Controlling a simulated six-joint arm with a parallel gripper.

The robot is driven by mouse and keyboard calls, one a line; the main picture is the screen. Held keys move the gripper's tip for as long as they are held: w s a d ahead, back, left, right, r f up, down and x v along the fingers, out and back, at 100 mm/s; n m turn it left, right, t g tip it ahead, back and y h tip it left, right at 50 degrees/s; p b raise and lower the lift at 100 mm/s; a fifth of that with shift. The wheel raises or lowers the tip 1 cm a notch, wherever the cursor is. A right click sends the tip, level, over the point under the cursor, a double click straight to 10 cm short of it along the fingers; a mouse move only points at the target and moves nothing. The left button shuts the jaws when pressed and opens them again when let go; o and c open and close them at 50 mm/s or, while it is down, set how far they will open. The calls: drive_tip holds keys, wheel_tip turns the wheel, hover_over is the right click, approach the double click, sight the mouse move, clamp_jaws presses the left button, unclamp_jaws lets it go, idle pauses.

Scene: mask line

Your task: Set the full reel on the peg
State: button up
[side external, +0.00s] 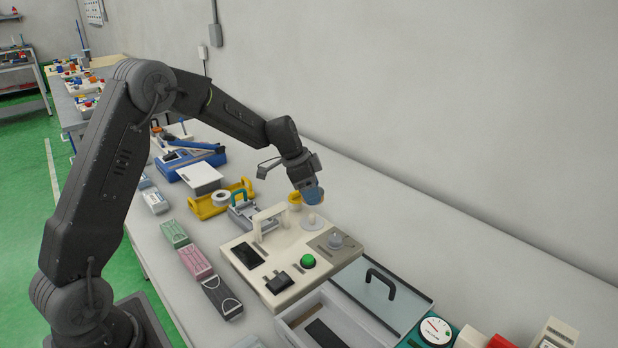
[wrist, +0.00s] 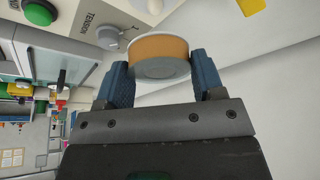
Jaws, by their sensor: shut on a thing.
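My gripper (side external: 310,193) has blue fingers and is shut on an orange reel with pale flanges (wrist: 160,55). In the wrist view the reel sits between both fingertips (wrist: 163,80). In the side view only a small orange part of the reel (side external: 295,203) shows beside the fingers. The reel is held above the back of the cream machine (side external: 245,270). A pale round disc with a short upright peg (side external: 312,221) is on the machine, just below and to the right of my gripper. The reel and the peg are apart.
A yellow holder with a white roll (side external: 221,199) stands to the left. A lidded bin (side external: 380,290) is at the front right.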

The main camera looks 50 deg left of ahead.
sight(311, 214)
drive_tip(key=shift+f, duration=3.6)
drive_tip(key=shift+f, duration=0.2)
drive_tip(key=o, duration=1)
drive_tip(key=shift+a, duration=0.1)
drive_tip(key=shift+w+a+r, duration=0.1)
drive_tip(key=shift+r, duration=0.95)
